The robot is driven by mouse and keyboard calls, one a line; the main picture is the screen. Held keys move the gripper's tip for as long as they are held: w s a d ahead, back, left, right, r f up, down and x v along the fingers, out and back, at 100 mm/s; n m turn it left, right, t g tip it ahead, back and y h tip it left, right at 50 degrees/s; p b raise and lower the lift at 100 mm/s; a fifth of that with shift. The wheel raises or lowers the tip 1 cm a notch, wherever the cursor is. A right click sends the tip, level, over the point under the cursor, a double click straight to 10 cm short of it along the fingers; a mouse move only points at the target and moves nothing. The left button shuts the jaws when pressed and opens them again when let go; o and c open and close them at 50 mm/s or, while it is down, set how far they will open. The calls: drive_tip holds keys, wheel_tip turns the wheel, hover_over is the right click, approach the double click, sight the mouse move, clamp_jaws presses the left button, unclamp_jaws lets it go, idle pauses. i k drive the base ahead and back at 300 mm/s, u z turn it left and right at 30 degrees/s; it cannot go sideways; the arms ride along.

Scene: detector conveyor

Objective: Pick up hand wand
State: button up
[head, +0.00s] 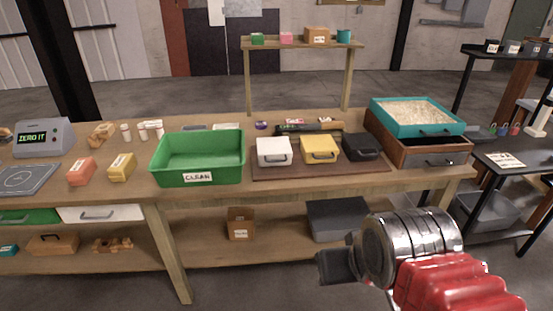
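A long dark wand-like object (308,128) with a yellowish end lies on the wooden table, behind a row of small boxes. I take it for the hand wand; the white and yellow boxes partly hide it from the front. My gripper (338,266) is at the lower right, in front of the table and well apart from the wand. Its dark fingers overlap in this view, so its opening is unclear. Nothing is seen held in it.
White (274,151), yellow (319,149) and black (362,147) boxes stand on a brown board (270,174). A green "CLEAN" bin (198,165) is left of them. A teal tray (416,125) tops a wooden drawer box (430,156) at right. A shelf (300,42) rises behind.

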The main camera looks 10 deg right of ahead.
sight(331, 124)
drive_tip(key=z, duration=0.45)
drive_tip(key=i, duration=1.8)
drive_tip(key=u, duration=0.8)
drive_tip(key=i, duration=0.25)
drive_tip(key=u, duration=0.1)
